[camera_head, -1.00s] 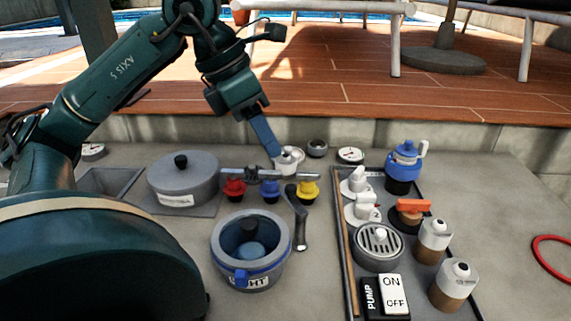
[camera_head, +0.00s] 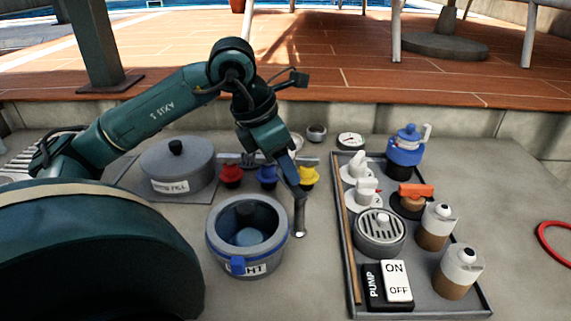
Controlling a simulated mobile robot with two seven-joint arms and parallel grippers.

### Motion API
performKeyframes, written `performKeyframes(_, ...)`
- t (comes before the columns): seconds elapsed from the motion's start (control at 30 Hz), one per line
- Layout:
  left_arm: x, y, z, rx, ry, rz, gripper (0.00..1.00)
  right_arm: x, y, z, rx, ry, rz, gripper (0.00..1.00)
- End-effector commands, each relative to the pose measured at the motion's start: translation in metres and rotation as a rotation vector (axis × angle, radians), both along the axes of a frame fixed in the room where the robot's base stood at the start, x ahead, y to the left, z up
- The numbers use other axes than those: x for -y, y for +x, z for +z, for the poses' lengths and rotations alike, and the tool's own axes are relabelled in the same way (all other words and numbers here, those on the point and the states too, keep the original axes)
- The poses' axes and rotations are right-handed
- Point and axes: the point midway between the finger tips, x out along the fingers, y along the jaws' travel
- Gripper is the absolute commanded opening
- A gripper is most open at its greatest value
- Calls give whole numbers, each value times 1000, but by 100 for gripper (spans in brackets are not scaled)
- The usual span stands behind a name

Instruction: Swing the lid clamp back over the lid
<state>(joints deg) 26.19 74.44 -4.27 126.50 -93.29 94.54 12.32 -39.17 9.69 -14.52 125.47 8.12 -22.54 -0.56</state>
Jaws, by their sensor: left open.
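The grey lidded pot (camera_head: 178,176), its label ending in "FILL", sits at the left with its lid on and a black knob on top. I cannot tell for sure which part is the lid clamp. My left gripper (camera_head: 297,190) is open and points down over the lever's upper end, partly hiding it; contact is unclear. My right gripper is out of view.
Red (camera_head: 231,173), blue (camera_head: 266,176) and yellow (camera_head: 309,175) knobs stand in a row behind the LIGHT pot. A tray (camera_head: 474,306) at the right holds valves, bottles and a PUMP switch (camera_head: 396,283). The stone ledge between pot and tray is clear in front.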

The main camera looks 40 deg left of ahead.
Motion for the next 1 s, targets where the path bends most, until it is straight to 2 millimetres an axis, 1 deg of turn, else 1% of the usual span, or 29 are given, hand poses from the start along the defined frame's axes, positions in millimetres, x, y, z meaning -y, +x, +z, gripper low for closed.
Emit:
performKeyframes(0.1, 1, 2, -5, 0, 0, 0, 41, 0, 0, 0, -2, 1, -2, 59)
performKeyframes(0.37, 1, 2, -5, 1, 0, 0, 40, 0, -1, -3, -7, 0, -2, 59)
performKeyframes(0.83, 1, 2, -5, 1, 0, 0, 2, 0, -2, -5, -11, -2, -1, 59)
performKeyframes(0.87, 1, 2, -5, 1, 0, 0, 0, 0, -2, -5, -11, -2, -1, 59)
performKeyframes(1.0, 1, 2, -5, 1, 0, 0, 0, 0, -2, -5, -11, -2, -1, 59)
